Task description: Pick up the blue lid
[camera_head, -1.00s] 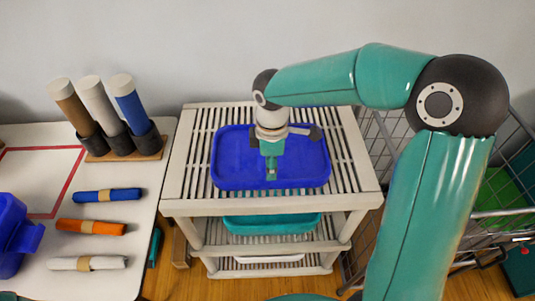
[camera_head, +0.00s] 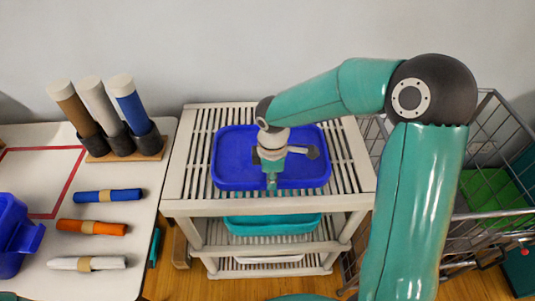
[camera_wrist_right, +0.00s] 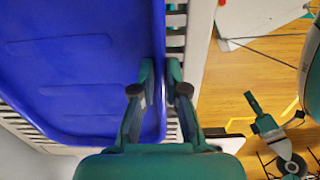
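The blue lid (camera_head: 235,160) lies flat on the top shelf of a pale slatted rack and also fills the left of the right wrist view (camera_wrist_right: 75,60). My right gripper (camera_head: 272,183) points down at the middle of the lid's front rim. In the right wrist view its two fingertips (camera_wrist_right: 160,68) are a small gap apart, one on each side of the rim, with the lid's edge between them. No clear grip on the rim shows. My left gripper is in neither view.
The rack (camera_head: 345,190) holds a teal lid (camera_head: 272,224) on a lower shelf. A white table (camera_head: 130,235) at left carries rolled cloths, upright tubes (camera_head: 130,103) and a blue bin (camera_head: 14,235). A wire cart (camera_head: 490,150) stands at right.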

